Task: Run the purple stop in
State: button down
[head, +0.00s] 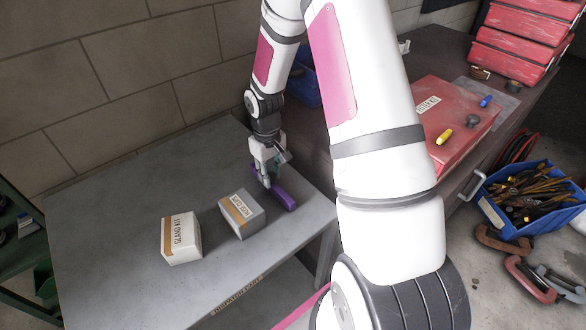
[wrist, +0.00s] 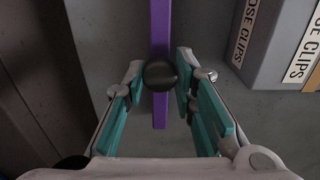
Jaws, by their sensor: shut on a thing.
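The purple stop (head: 285,197) is a long narrow bar near the right edge of the grey bench, beside the hose clips box. In the wrist view the purple stop (wrist: 160,30) runs up the middle of the picture, with a round dark knob (wrist: 160,75) on it. My gripper (head: 266,180) reaches down onto the stop from above. In the wrist view my gripper (wrist: 160,82) has its teal-padded fingers on either side of the knob, shut on it. The fingers hide part of the bar in the head view.
The hose clips box (head: 242,215) stands close left of the stop; a gland kit box (head: 181,238) is further left. The grey bench (head: 120,200) is clear at the left. A red case (head: 440,100) and blue tool bin (head: 530,195) lie right.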

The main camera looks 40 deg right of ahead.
jog(key=shift+a, duration=1.65)
jog(key=c, duration=1.4)
grip_release()
jog(key=shift+o, duration=0.2)
jog(key=shift+r, duration=0.1)
notch_tip(320, 180, up, 6)
jog(key=p, duration=0.3)
